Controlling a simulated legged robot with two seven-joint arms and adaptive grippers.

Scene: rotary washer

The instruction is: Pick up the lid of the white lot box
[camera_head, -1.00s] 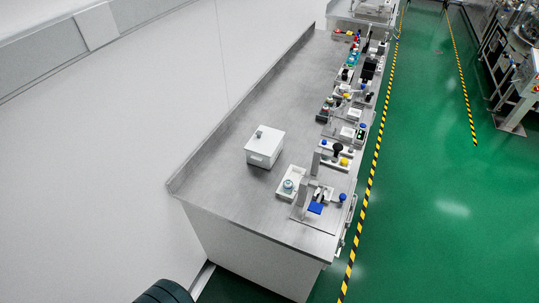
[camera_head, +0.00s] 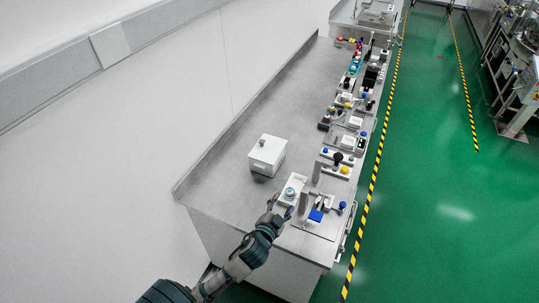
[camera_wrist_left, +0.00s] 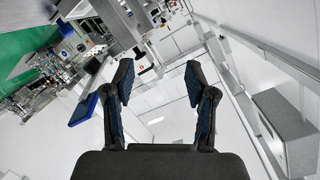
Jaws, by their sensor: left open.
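The white lot box (camera_head: 266,157) stands on the grey bench, left of the row of small devices. Its lid (camera_head: 268,148) is on top, with a small grey knob (camera_head: 262,142). My left gripper (camera_head: 275,202) is by the near end of the bench, nearer to me than the box and apart from it. In the left wrist view the left gripper (camera_wrist_left: 162,82) has its two fingers spread with nothing between them. My right gripper is in neither view.
A small white tray (camera_head: 281,199) with a round item sits just beside my left gripper. A fixture with a blue pad (camera_head: 315,216) is to its right. Several devices line the bench's right edge. Bare bench (camera_head: 225,165) lies left of the box.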

